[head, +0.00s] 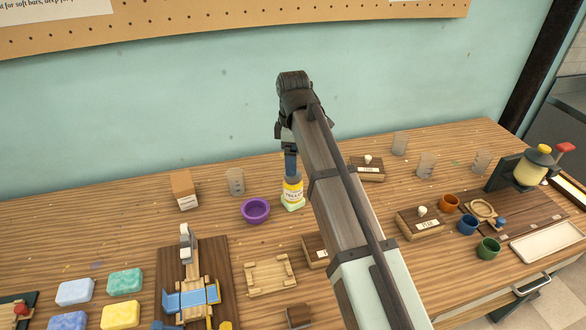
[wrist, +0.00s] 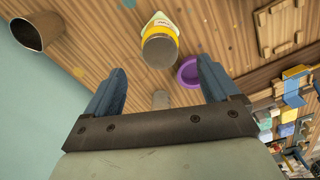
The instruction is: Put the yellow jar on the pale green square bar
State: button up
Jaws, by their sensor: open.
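The yellow jar (head: 292,191), with a pale label and a grey lid, stands upright on the pale green square bar (head: 293,206) in the head view. My gripper (head: 291,165) is just above the jar, its fingers pointing down. In the wrist view the jar (wrist: 160,47) lies ahead of my gripper (wrist: 161,68), apart from the fingers. The two blue fingers are spread wide with nothing between them. A pale corner of the bar (wrist: 158,17) shows beyond the jar; the rest of it is hidden there.
A purple bowl (head: 255,211) stands close left of the bar. A clear cup (head: 235,181) and a cardboard box (head: 185,190) are farther left. A wooden frame (head: 271,275) lies in front. My arm hides the table right of the bar. Small coloured cups (head: 468,224) stand at the right.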

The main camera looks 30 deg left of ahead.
jog(key=shift+r, duration=1.35)
